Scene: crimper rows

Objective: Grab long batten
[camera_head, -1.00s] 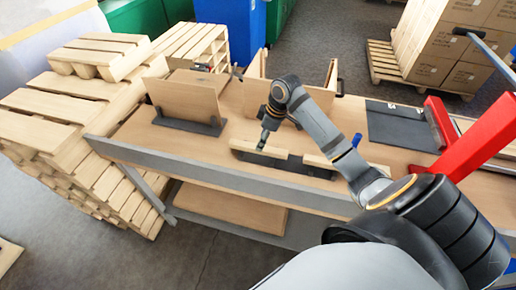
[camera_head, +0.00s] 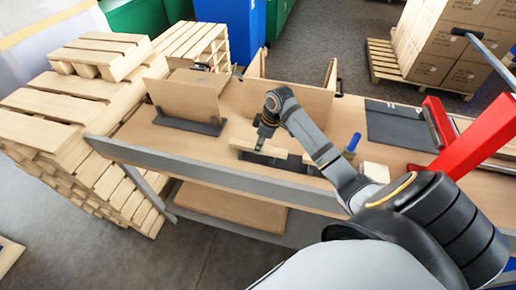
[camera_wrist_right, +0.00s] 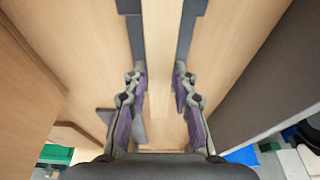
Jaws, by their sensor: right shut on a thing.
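The long batten (camera_head: 292,159) is a pale wooden bar on the workbench, at a dark grey holder (camera_head: 265,161). In the right wrist view the batten (camera_wrist_right: 160,60) runs lengthwise between my fingers, with dark holder parts (camera_wrist_right: 134,30) on both sides. My right gripper (camera_head: 264,143) reaches down over the batten; in the wrist view the right gripper (camera_wrist_right: 160,90) has one finger on each side of it and is shut on it. I cannot tell whether the batten is clear of the holder. My left gripper is not in view.
An upright wooden panel (camera_head: 187,100) stands in a dark base left of the batten. A pale block (camera_head: 376,172) and a blue-handled tool (camera_head: 352,144) lie to the right. A dark mat (camera_head: 398,126) and a red frame (camera_head: 470,142) are further right. Pallets (camera_head: 45,105) are stacked left.

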